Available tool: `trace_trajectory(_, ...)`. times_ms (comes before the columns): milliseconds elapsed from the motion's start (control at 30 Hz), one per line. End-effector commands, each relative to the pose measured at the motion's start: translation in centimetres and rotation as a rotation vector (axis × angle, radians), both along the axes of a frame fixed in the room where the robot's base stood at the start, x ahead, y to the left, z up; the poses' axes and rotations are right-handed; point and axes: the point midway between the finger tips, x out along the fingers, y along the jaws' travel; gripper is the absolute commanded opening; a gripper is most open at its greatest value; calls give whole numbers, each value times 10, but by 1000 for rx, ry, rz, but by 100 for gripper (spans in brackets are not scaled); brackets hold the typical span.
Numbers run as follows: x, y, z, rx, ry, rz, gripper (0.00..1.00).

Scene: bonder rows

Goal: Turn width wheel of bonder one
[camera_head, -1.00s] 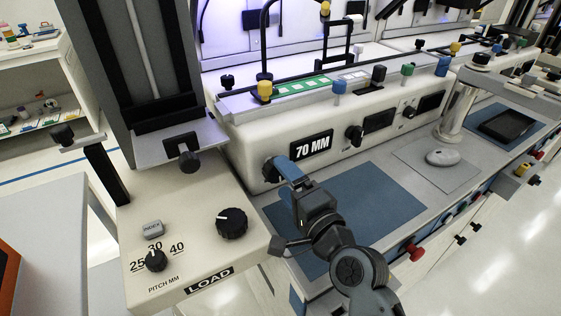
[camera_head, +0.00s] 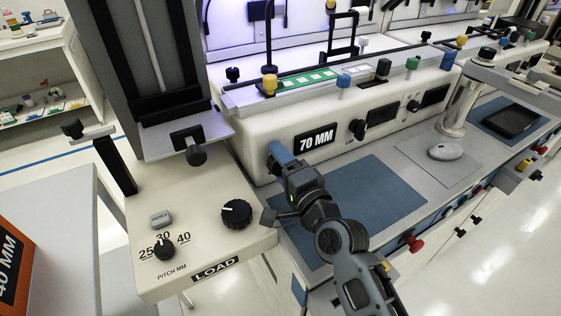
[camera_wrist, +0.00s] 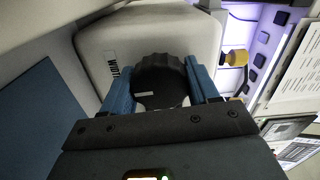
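The cream bonder (camera_head: 240,125) has a black display plate (camera_head: 316,138) reading "70 MM" on its front. A dark ribbed wheel (camera_wrist: 162,78) with a white mark fills the space between my blue fingers in the wrist view. My gripper (camera_head: 276,153) is at the bonder's front, just left of the display plate, and hides the wheel in the head view. In the wrist view my gripper (camera_wrist: 161,82) has one finger along each side of the wheel, with no clear gap on either side.
A LOAD unit (camera_head: 205,245) with a black knob (camera_head: 236,213) and a pitch dial (camera_head: 164,247) stands at the left, near my wrist. A blue mat (camera_head: 365,195) lies on the bench under my arm. Coloured knobs line the bonder's top. A white mouse-like object (camera_head: 446,151) is further right.

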Motion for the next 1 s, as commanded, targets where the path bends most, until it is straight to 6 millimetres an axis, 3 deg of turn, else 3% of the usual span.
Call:
trace_trajectory(300,0,0,-1,0,2,0,28)
trace_trajectory(433,-1,1,-4,-31,-20,2,28)
trace_trajectory(800,0,1,-4,-327,-220,2,28)
trace_trajectory(1000,0,0,-1,-351,-234,2,28)
